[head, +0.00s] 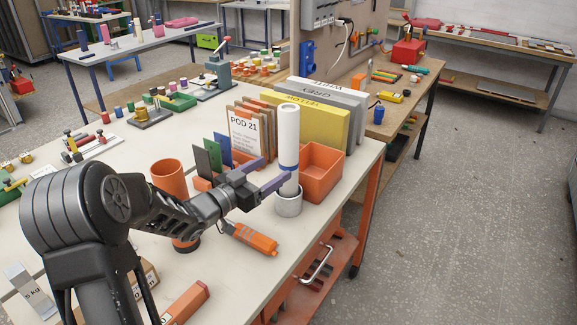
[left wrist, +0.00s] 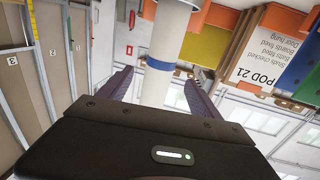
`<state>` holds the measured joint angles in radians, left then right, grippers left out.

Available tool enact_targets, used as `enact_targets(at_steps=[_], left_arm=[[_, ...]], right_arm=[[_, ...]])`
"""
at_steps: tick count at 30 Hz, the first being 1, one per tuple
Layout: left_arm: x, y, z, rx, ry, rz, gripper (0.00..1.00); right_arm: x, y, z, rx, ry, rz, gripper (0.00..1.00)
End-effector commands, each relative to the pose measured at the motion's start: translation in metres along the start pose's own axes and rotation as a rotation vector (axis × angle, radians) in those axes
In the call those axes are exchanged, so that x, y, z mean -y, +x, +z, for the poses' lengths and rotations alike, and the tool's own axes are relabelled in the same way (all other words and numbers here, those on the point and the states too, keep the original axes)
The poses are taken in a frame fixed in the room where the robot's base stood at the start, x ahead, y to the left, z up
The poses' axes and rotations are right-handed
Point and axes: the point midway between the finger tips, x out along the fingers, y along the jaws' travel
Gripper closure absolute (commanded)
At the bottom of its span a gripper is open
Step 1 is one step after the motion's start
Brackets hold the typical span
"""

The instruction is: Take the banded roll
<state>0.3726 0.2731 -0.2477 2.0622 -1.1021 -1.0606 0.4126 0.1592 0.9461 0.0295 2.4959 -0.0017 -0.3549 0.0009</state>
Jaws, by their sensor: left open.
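The banded roll (head: 289,125) is a tall white cylinder with a blue band around its middle. It stands upright in a short grey round holder (head: 289,203) near the right edge of the white table. In the left wrist view the roll (left wrist: 153,88) shows between the two spread fingers of my left gripper (left wrist: 160,80), with gaps on both sides. I cannot tell how deep it sits between them. My right gripper is not in view.
An orange open box (head: 322,172) stands right behind the roll. Yellow, grey and white binders (head: 318,120) and the POD 21 board (head: 244,134) are behind. Floor is clear at right.

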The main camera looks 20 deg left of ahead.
Motion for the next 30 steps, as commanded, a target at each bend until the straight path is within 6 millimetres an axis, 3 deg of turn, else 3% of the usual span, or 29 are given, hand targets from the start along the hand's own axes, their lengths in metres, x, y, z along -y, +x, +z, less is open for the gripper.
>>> enact_targets(at_steps=[5, 13, 23, 30], left_arm=[[0.0, 0.002, -0.001, 0.0, 0.0, 0.0, 0.26], [0.0, 0.025, -0.001, 0.0, 0.0, 0.001, 0.26], [0.0, 0.028, 0.0, 0.0, 0.0, 0.0, 0.26], [-0.001, 0.058, 0.0, 0.002, -0.001, 0.002, 0.26]], right_arm=[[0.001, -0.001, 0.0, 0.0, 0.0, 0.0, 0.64], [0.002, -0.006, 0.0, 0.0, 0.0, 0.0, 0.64], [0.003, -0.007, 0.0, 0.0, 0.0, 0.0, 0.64], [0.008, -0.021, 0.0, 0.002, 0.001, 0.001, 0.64]])
